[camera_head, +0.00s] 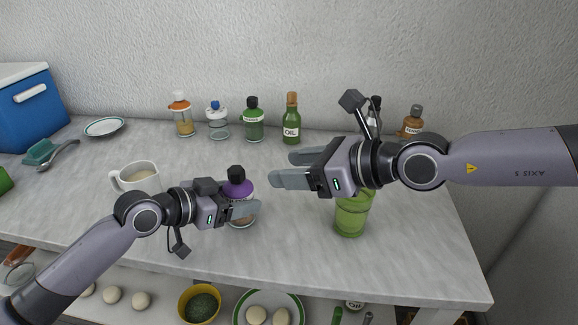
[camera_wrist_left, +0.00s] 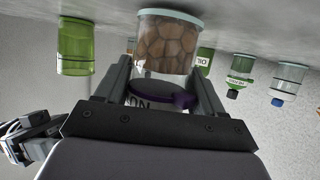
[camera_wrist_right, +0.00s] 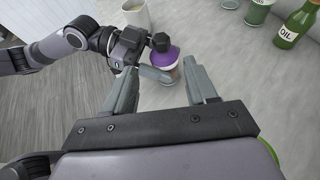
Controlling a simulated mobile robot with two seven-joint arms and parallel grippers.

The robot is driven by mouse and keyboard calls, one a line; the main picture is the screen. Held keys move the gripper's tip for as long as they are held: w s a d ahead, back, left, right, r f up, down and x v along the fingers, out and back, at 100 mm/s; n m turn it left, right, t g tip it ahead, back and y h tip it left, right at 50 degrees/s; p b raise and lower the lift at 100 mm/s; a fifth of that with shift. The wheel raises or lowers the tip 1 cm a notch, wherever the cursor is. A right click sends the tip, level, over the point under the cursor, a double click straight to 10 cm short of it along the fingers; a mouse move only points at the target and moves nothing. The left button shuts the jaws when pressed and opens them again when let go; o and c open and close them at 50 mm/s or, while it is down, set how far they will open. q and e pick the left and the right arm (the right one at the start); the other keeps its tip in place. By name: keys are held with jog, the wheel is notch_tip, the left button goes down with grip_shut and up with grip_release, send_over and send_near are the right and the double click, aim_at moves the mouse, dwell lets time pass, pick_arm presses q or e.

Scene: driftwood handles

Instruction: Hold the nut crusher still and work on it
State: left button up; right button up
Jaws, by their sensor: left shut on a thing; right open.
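The nut crusher (camera_head: 238,188) is a clear jar with a purple top and a black knob, standing upright on the counter. Brown nuts fill its jar in the left wrist view (camera_wrist_left: 168,45). My left gripper (camera_head: 245,209) is shut on the jar from the left, one finger on each side below the purple top. My right gripper (camera_head: 288,170) is open and empty, to the right of the crusher and apart from it. In the right wrist view, the crusher's purple top (camera_wrist_right: 165,56) and knob show beyond the open fingers.
A green glass (camera_head: 351,215) stands below my right gripper. A white mug (camera_head: 136,177) stands left of the crusher. An oil bottle (camera_head: 291,125) and several jars line the wall. A blue box (camera_head: 40,115) and a plate (camera_head: 105,127) are at left. The front counter is clear.

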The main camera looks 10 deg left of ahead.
aim_at(238, 170)
dwell(0.4)
jog(key=c, duration=0.3)
jog(key=shift+a, duration=0.15)
jog(key=shift+w+a+f, duration=0.2)
jog(key=shift+w+a, duration=0.15)
jog(key=shift+a, duration=0.1)
jog(key=x, duration=1.2)
jog(key=c, duration=0.7)
